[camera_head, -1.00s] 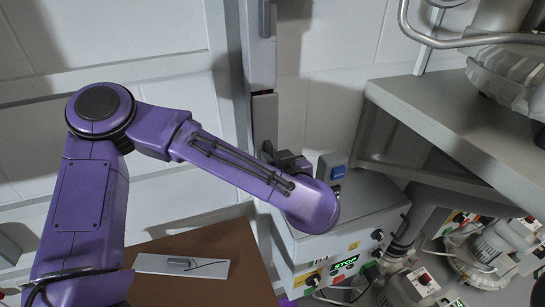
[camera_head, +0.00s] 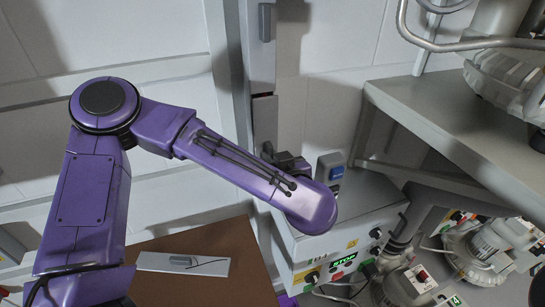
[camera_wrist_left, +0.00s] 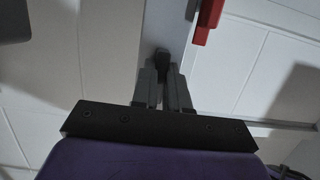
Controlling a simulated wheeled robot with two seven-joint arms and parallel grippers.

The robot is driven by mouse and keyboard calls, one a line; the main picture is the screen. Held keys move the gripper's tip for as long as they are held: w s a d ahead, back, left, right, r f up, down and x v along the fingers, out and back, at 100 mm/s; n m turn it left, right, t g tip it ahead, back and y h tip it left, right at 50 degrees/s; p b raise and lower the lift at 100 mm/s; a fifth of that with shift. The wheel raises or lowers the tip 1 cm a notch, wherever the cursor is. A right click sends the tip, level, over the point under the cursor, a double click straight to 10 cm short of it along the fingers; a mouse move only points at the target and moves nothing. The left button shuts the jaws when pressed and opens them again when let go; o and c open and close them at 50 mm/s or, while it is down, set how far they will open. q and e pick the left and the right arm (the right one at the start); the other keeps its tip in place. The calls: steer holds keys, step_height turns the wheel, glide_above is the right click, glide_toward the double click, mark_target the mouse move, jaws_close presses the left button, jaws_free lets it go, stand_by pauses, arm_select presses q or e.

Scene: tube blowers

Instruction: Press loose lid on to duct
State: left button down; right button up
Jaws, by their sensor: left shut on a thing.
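A grey vertical duct (camera_head: 260,50) runs down the wall in the head view, with a narrower lower stretch (camera_head: 264,122). My left gripper (camera_head: 290,160) is beside this lower stretch, mostly hidden behind my purple forearm. In the left wrist view, the gripper's fingers (camera_wrist_left: 164,80) are shut on a small dark piece (camera_wrist_left: 161,62) in front of a pale grey strip (camera_wrist_left: 166,25). The piece looks like part of the duct lid, but the lid's edges and its seating on the duct cannot be made out. My right gripper is not in view.
A grey control box (camera_head: 345,225) with a lit green display stands just right of my left forearm. A grey shelf (camera_head: 445,115) juts out at right, with machinery above and below. A brown surface (camera_head: 205,245) bears a light flat plate (camera_head: 183,263). A red part (camera_wrist_left: 205,22) shows near the strip.

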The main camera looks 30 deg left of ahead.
arm_select(q)
steer(key=shift+w+a+p, duration=0.3)
steer(key=shift+w+a, duration=0.2)
steer(key=shift+a, duration=0.05)
stand_by(0.9)
steer(key=c, duration=1.1)
jaws_free()
steer(key=shift+o, duration=0.2)
steer(key=b+v, duration=0.2)
steer(key=v, duration=0.8)
steer(key=shift+d, duration=0.25)
